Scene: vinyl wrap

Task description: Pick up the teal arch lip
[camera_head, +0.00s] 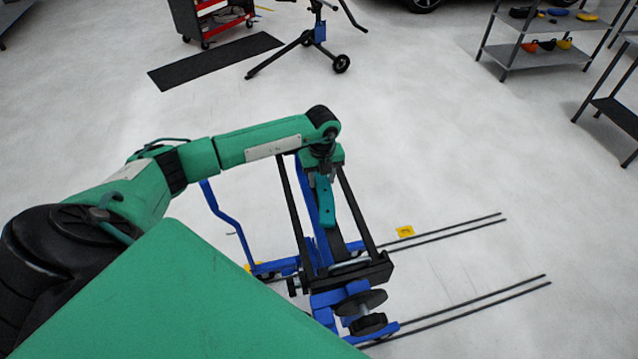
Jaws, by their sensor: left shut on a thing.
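My left arm reaches in from the left, and its left gripper (323,172) points down over a blue and black wheeled stand. The teal arch lip (326,202) is a narrow, slightly bent teal strip. It hangs down from the left gripper, which is shut on its upper end. My right gripper is not in view.
The blue and black stand (322,262) is below the gripper. Thin dark rails (450,231) lie on the floor to its right, near a small yellow piece (405,231). A black mat (215,60), a blue-black work stand (320,32) and grey shelves (540,55) are farther back. Open floor lies between.

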